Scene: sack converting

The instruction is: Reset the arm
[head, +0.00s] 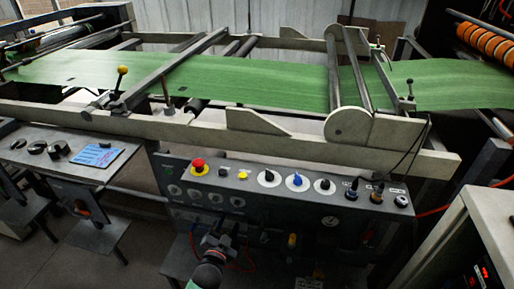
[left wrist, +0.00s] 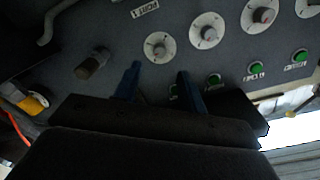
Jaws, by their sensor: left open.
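My left gripper (head: 221,229) is low in front of the grey control panel (head: 345,212) in the head view, with its arm coming up from the bottom edge. In the left wrist view its two blue fingers (left wrist: 158,88) stand apart with nothing held between them. They point at the panel face (left wrist: 118,35), near a white-ringed dial (left wrist: 157,46) and small green buttons (left wrist: 214,80). I cannot tell whether the fingertips touch the panel. My right gripper shows in neither view.
The panel top carries a red mushroom button (head: 199,166) and several knobs. Above it, a green web (head: 250,80) runs through the machine frame. A control desk (head: 70,150) stands at left and a pale cabinet (head: 468,235) at right. Floor shows at lower left.

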